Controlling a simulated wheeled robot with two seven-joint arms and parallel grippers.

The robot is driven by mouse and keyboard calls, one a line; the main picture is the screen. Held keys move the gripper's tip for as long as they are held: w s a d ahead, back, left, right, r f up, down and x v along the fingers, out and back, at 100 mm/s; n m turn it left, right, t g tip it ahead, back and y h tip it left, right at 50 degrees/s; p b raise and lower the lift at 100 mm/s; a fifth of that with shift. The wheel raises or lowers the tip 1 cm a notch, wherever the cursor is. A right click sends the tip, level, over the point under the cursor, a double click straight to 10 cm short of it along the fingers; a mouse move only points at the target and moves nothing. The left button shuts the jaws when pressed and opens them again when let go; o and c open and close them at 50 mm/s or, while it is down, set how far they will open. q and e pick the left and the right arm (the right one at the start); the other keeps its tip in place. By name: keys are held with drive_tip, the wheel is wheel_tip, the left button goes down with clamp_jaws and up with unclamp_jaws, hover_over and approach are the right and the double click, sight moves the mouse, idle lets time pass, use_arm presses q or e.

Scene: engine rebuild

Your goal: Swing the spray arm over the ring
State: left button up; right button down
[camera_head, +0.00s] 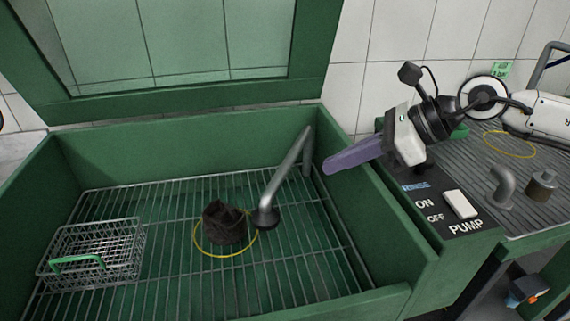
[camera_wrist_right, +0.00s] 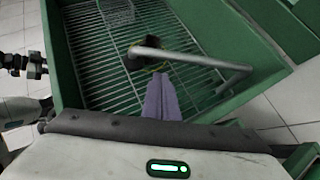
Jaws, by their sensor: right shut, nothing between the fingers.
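The grey spray arm (camera_head: 284,179) rises from the back right of the green washer tank, and its dark nozzle head (camera_head: 265,217) hangs at the right edge of a yellow ring (camera_head: 199,240). A dark, lumpy part (camera_head: 225,222) sits inside the ring on the wire rack. The spray arm also crosses the right wrist view (camera_wrist_right: 190,57). My right gripper (camera_head: 328,168) has purple fingers, shut and empty, above the tank's right wall, to the right of the spray arm and apart from it in the head view.
A wire basket (camera_head: 92,252) with a green handle stands on the rack (camera_head: 180,290) at left. The open lid (camera_head: 318,50) stands behind the tank. A pump switch (camera_head: 460,204) is on the right panel. Grey metal parts (camera_head: 541,186) sit on the ribbed bench at right.

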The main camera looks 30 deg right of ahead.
use_arm(q)
drive_tip(key=shift+s+r+p, duration=0.3)
drive_tip(key=shift+s+p, duration=0.25)
use_arm(e)
drive_tip(key=x, duration=0.9)
drive_tip(key=shift+a, duration=0.2)
drive_tip(key=shift+a+f, duration=0.1)
